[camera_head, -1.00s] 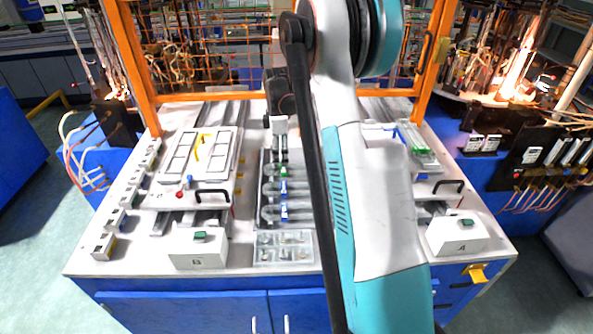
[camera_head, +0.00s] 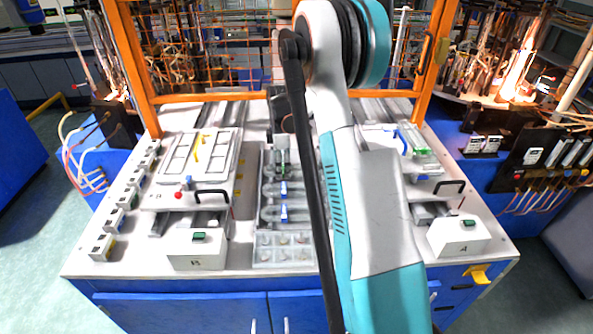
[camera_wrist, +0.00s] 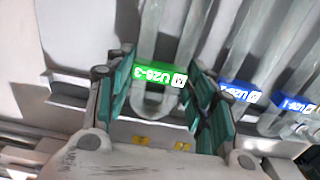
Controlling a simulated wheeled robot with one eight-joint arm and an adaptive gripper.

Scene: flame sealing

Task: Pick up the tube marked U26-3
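The tube marked U26-3 is a clear U-shaped tube with a green label (camera_wrist: 160,77). In the wrist view it lies between the dark green finger pads of my gripper (camera_wrist: 160,95), its bend toward the palm. I cannot tell whether the tube is clear of the rack. In the head view my gripper (camera_head: 281,153) is low over the far part of the tube rack (camera_head: 262,225). The green label is not clear there.
Two blue-labelled U-tubes (camera_head: 283,188) (camera_head: 283,212) lie nearer in the rack; their labels also show to the right in the wrist view (camera_wrist: 240,93). A compartment tray (camera_head: 284,262) is in front. Box B (camera_head: 197,250) and box A (camera_head: 458,236) stand either side. An orange frame (camera_head: 200,98) rises behind.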

